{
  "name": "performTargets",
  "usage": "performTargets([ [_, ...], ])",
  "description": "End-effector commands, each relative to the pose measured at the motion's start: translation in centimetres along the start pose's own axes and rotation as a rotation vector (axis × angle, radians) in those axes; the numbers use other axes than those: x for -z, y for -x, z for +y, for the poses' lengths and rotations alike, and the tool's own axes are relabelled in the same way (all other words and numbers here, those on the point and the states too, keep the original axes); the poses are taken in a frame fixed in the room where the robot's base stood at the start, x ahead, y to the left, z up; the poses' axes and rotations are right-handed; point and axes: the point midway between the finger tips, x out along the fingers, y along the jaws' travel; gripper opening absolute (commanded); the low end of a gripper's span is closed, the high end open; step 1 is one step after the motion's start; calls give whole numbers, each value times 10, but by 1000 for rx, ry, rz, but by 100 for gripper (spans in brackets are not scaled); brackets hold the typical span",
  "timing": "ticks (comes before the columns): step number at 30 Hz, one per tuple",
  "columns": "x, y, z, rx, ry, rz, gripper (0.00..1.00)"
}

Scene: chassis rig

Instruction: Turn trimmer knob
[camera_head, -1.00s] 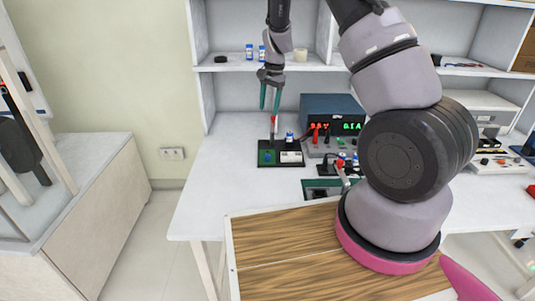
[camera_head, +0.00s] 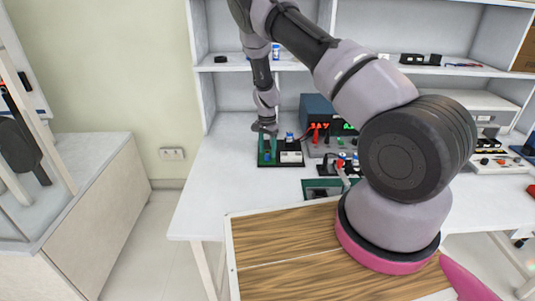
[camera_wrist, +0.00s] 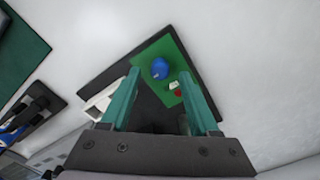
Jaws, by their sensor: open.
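The trimmer knob (camera_wrist: 160,69) is a round blue cap on a green board (camera_wrist: 144,55), which sits on a black base (camera_wrist: 112,76). In the head view the blue knob (camera_head: 267,157) shows low between the green fingers. My gripper (camera_head: 267,150) points down over this board at the left of the bench. In the wrist view its two fingers are apart, with the knob in line with the gap just beyond the tips. I see no contact, and the remaining height is hard to judge.
A small red part (camera_wrist: 178,93) lies close to the right finger. A white block (camera_head: 291,157) stands on the same base. A power supply (camera_head: 315,106) with red digits and another green board (camera_head: 322,188) are to the right. Bare bench lies left of the base.

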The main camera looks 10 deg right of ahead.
Motion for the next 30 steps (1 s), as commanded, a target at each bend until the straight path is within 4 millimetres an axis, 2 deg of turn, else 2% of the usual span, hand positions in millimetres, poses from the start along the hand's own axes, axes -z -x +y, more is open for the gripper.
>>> performTargets([
  [6, 0, -18, 0, 0, -1, -1, 62],
  [14, 0, -19, 0, 1, -1, 0, 62],
  [15, 0, -19, 0, 1, -1, 0, 58],
  [17, 0, -19, 0, 1, -1, 0, 35],
  [18, 0, -19, 0, 1, -1, 0, 20],
  [20, 0, -19, 0, 1, -1, 0, 0],
  [25, 1, -19, 0, 2, 27, 0, 0],
  [30, 1, -19, 0, 2, 181, 2, 0],
])
